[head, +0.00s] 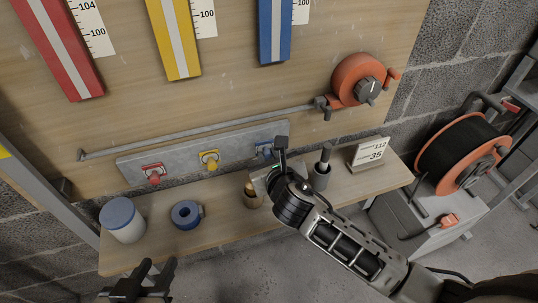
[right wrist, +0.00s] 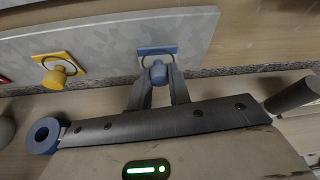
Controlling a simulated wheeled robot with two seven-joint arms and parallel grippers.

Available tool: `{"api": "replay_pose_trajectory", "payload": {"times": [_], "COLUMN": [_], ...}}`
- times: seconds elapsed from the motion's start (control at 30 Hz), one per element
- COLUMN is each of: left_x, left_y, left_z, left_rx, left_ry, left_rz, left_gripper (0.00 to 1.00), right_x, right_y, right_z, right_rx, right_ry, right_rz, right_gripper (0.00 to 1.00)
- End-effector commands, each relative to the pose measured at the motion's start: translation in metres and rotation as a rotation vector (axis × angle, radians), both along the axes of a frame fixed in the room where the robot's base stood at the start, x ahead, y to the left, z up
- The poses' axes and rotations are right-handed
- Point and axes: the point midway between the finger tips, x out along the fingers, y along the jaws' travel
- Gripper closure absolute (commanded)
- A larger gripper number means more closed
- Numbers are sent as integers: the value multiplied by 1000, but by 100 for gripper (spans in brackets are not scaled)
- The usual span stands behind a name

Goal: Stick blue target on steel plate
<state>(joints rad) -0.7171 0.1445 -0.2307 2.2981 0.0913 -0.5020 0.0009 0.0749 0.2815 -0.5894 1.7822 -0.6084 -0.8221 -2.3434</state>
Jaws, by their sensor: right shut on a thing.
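The steel plate (head: 190,152) is a long grey strip along the lower part of the wooden board; it also spans the top of the right wrist view (right wrist: 100,42). The blue target (head: 264,149) is at the plate's right end. In the right wrist view the blue target (right wrist: 157,50) shows its square base against the plate's face and a round knob. I cannot tell whether base and plate touch. My right gripper (right wrist: 158,78) is shut on the knob. My left gripper (head: 150,277) is open and empty at the bottom left, away from the plate.
A red target (head: 153,173) and a yellow target (head: 209,159) sit on the plate. A metal rod runs above the plate. An orange reel (head: 463,152) stands right.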

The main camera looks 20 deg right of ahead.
Motion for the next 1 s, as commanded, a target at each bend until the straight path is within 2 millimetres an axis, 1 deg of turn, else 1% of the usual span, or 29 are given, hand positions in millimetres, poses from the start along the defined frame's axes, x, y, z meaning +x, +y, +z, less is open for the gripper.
{"api": "replay_pose_trajectory", "payload": {"times": [0.37,0.77,1.0], "left_x": [0,0,1], "left_y": [1,2,2], "left_z": [0,10,10], "left_rx": [6,9,9], "left_ry": [-1,-2,-2], "left_rz": [-5,-5,-4], "left_gripper": [64,64,64], "right_x": [0,0,0], "right_y": [0,0,0], "right_z": [0,2,0], "right_rx": [0,-1,0], "right_ry": [-1,-1,-1], "right_rz": [0,1,0], "right_gripper": [100,100,100]}}
